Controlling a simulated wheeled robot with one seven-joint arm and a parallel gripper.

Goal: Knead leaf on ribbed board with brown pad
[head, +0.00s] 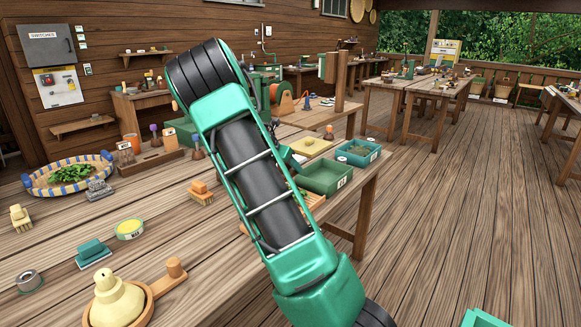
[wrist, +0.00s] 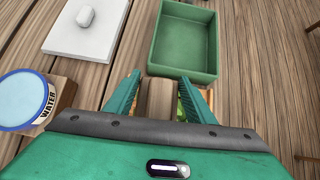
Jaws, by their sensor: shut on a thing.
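My gripper (wrist: 160,78) shows in the wrist view, with its two green fingers closed on the sides of a brown block, which I take for the brown pad (wrist: 158,102). Slivers of green and orange show beside the block, perhaps leaf and board, but too little to tell. In the head view my own arm hides the gripper and the pad. A bit of an orange-brown board (head: 312,199) with some green shows at the arm's right edge. Its ribs and the leaf on it are mostly hidden. I cannot tell whether the pad touches the leaf.
An empty green tray (wrist: 184,40) lies just ahead of the gripper. A white slab with a small white piece (wrist: 70,45) and a blue-topped water container (wrist: 25,98) stand to its left. A striped basket of leaves (head: 70,176) and a wooden brush (head: 201,191) are farther left.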

